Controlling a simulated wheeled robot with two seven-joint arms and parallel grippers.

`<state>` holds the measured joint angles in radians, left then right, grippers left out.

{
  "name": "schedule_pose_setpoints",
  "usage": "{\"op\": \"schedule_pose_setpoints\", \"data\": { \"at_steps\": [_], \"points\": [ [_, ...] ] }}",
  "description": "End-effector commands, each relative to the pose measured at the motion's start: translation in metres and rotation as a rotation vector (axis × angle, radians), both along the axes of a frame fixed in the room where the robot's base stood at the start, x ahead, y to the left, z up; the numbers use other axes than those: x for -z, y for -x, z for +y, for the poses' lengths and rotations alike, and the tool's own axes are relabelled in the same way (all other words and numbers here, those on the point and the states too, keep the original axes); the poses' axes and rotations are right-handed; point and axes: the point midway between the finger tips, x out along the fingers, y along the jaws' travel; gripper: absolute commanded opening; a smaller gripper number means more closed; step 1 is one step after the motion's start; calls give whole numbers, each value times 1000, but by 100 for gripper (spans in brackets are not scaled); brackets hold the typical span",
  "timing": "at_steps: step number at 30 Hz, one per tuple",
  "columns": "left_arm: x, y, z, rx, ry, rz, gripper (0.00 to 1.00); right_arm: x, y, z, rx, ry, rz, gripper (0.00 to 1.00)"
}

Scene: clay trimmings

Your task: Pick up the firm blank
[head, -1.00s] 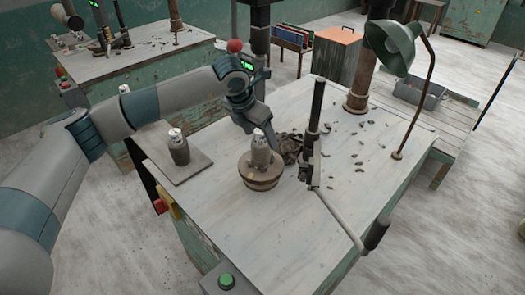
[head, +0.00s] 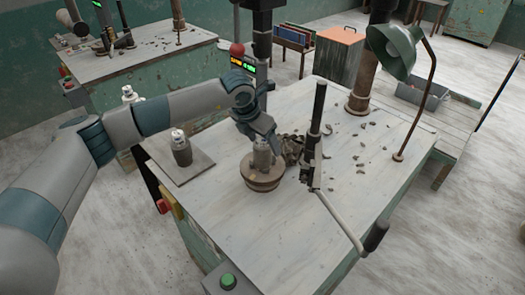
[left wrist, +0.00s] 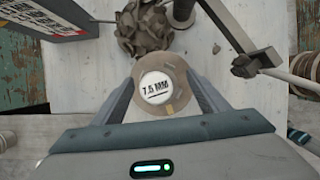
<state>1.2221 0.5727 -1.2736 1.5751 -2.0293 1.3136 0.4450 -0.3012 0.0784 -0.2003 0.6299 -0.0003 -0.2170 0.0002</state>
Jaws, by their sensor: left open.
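A grey clay blank (head: 262,158) stands upright on a round wooden stand (head: 262,183) on the bench. In the left wrist view its round top (left wrist: 155,87) carries a white label reading "7.5 MM". My left gripper (head: 262,143) is over this blank, with its open fingers (left wrist: 160,98) on either side of it. Whether the fingers touch it I cannot tell. A second grey blank (head: 181,150) with a whitish top stands on a flat board (head: 192,172) to the left. Which one is the firm blank does not show. My right gripper is not in view.
A pile of clay trimmings (head: 291,148) lies just behind the stand. A dark upright post with a lever (head: 340,220) stands close to its right. A green lamp (head: 397,50) stands at the bench's right. The front of the bench top is clear.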

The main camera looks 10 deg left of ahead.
Motion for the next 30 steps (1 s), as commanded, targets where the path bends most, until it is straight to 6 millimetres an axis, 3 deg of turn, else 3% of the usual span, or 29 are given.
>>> {"op": "schedule_pose_setpoints", "data": {
  "at_steps": [6, 12, 27, 30],
  "points": [
    [19, -7, -1, -1, -1, 4, 68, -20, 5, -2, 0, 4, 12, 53],
    [39, -14, -4, 0, 0, 1, 68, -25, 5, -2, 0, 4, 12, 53],
    [41, -15, -5, 1, 0, 0, 68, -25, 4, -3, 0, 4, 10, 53],
    [41, -15, -5, 1, 0, 0, 46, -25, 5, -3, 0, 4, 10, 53]
  ]
}}
